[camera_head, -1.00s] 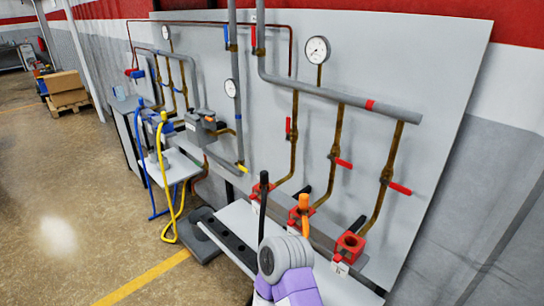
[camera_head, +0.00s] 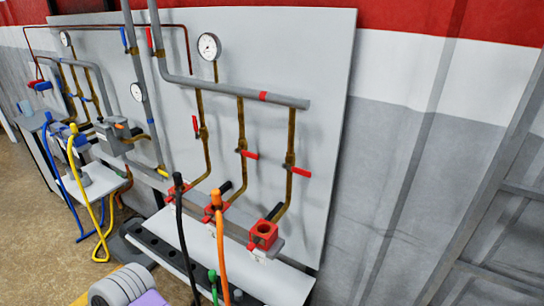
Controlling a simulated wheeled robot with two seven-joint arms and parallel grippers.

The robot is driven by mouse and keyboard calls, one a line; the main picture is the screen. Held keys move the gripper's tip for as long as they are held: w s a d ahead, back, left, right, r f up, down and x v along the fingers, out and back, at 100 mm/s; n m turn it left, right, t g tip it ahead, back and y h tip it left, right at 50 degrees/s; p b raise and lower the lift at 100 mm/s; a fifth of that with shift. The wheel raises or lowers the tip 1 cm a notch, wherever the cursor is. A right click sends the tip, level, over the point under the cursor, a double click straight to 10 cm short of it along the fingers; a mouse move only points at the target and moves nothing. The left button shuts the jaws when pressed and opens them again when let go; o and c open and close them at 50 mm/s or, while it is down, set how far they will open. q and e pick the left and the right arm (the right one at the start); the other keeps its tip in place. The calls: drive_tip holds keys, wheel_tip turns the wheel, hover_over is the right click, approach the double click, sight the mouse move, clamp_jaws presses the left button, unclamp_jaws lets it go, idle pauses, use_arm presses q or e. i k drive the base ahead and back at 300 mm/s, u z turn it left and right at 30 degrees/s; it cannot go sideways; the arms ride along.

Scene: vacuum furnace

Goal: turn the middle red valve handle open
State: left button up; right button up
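The middle red valve handle (camera_head: 250,155) is on the middle of three brass pipes that drop from a grey horizontal pipe. It sticks out sideways to the right, across its pipe. The left red handle (camera_head: 195,125) stands upright along its pipe. The right red handle (camera_head: 301,172) also sticks out to the right. All three handles are unobstructed and nothing touches them. Neither gripper is in view. Only a grey and purple link of one of my arms shows at the bottom left, well below the valves.
Red fittings (camera_head: 263,234) sit below the pipes above a grey shelf (camera_head: 283,285). A black hose (camera_head: 180,225) and an orange hose (camera_head: 221,255) rise in front of it. A round gauge (camera_head: 209,46) is above. The space before the right wall is clear.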

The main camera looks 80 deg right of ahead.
sight(245, 153)
drive_tip(key=u, duration=0.1)
drive_tip(key=k, duration=0.95)
drive_tip(key=z, duration=2)
